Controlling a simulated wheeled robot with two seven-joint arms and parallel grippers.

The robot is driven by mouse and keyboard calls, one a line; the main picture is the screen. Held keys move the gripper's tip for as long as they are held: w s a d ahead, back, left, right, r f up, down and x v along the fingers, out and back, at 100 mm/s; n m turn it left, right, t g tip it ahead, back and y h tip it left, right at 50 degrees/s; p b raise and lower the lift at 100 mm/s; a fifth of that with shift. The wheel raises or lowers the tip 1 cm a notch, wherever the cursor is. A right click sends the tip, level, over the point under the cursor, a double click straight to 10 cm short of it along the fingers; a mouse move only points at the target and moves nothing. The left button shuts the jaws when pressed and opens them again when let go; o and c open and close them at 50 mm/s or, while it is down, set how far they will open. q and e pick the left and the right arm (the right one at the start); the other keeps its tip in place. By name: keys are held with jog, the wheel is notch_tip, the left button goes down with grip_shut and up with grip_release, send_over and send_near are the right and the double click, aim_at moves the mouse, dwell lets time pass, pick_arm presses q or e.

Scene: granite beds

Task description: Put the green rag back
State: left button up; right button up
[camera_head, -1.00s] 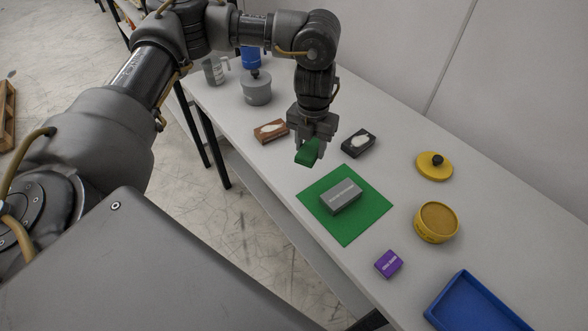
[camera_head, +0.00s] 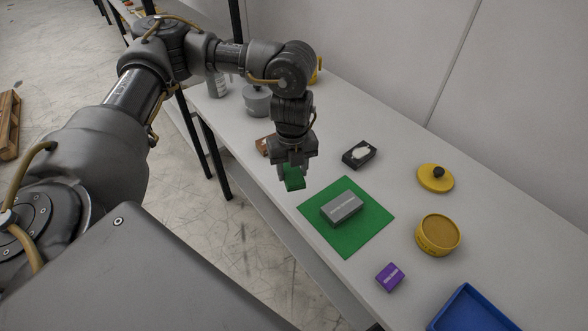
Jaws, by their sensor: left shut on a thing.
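The green rag (camera_head: 294,182) is a small folded green piece held in my left gripper (camera_head: 292,172). The gripper points down and is shut on the rag, above the table's front edge. A flat green mat (camera_head: 347,245) lies on the table just to the right and nearer, with a grey block (camera_head: 342,207) with lettering on it. A brown box with a white top patch (camera_head: 264,145) is partly hidden behind the gripper. A black box with a white top patch (camera_head: 359,154) stands to the right of the gripper. My right gripper does not show.
On the white table (camera_head: 395,205) are a grey lidded pot (camera_head: 257,101), a yellow lid (camera_head: 435,179), an open yellow tin (camera_head: 438,235), a purple box (camera_head: 390,277) and a blue tray (camera_head: 468,309). A wall stands behind. Bare table lies between the black box and yellow lid.

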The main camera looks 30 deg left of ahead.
pick_arm(q)
jog(key=w+a+f, duration=0.1)
jog(key=w+f, duration=0.1)
jog(key=w, duration=0.1)
jog(key=w+a+f, duration=0.2)
jog(key=w+f, duration=0.1)
jog(key=w+a+f, duration=0.2)
jog(key=f, duration=0.1)
jog(key=shift+w+a, duration=0.2)
jog(key=shift+w, duration=0.2)
jog(key=shift+w+a+f, duration=0.1)
jog(key=shift+f, duration=0.25)
jog(key=shift+f+p, duration=0.3)
jog(key=shift+f, duration=1.15)
jog(key=shift+f, duration=0.2)
jog(key=o, duration=1)
jog(key=shift+c, duration=0.2)
jog(key=shift+r, duration=0.1)
